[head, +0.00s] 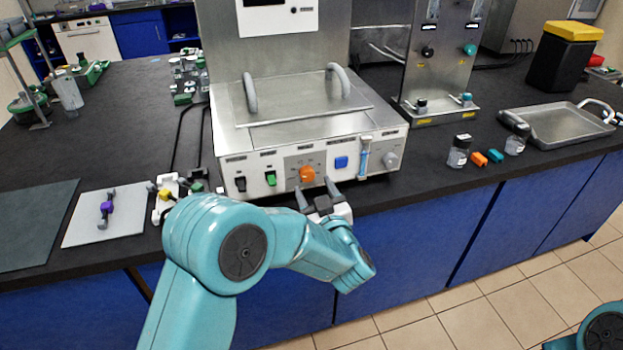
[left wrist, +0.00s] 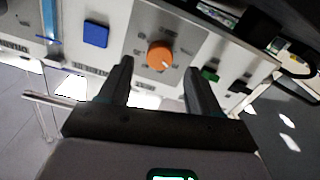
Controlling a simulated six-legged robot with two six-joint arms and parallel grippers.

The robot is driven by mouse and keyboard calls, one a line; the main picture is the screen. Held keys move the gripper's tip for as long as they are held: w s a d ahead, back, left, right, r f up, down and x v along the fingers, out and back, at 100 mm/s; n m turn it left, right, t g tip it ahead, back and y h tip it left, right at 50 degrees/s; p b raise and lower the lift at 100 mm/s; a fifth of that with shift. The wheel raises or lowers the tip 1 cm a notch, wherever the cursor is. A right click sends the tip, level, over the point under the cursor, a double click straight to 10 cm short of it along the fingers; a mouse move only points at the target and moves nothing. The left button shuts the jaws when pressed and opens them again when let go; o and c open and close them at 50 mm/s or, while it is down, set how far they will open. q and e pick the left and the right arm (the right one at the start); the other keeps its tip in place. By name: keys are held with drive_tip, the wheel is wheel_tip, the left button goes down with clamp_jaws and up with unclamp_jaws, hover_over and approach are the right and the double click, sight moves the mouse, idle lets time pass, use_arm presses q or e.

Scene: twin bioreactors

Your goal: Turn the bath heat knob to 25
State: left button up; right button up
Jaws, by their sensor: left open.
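The bath (head: 290,110) is a steel box with a lid and a white front panel. Its orange heat knob (head: 306,174) sits mid-panel on a grey dial plate. In the left wrist view the orange knob (left wrist: 160,55) shows a pale pointer mark towards the lower right; the dial figures are too small to read. My left gripper (head: 318,190) is open just in front of and below the knob. In the left wrist view the fingers of the left gripper (left wrist: 158,80) stand on either side of the knob's line, apart from it. My right gripper is not in view.
Beside the knob are a green switch (head: 271,178), a black switch (head: 241,184) and a blue button (head: 341,162). A grey knob (head: 389,159) sits at the panel's right. Small jars (head: 459,150) and a metal tray (head: 556,124) stand to the right on the dark bench.

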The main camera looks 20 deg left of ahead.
sight(309, 178)
use_arm(q)
drive_tip(key=shift+x, duration=1.9)
drive_tip(key=c, duration=1)
drive_tip(key=shift+c, duration=0.2)
drive_tip(key=shift+m+p, duration=0.3)
drive_tip(key=m+p, duration=0.1)
drive_tip(key=m, duration=0.2)
drive_tip(key=shift+m, duration=0.4)
drive_tip(key=shift+m+p, duration=0.85)
drive_tip(key=shift+m, duration=1.25)
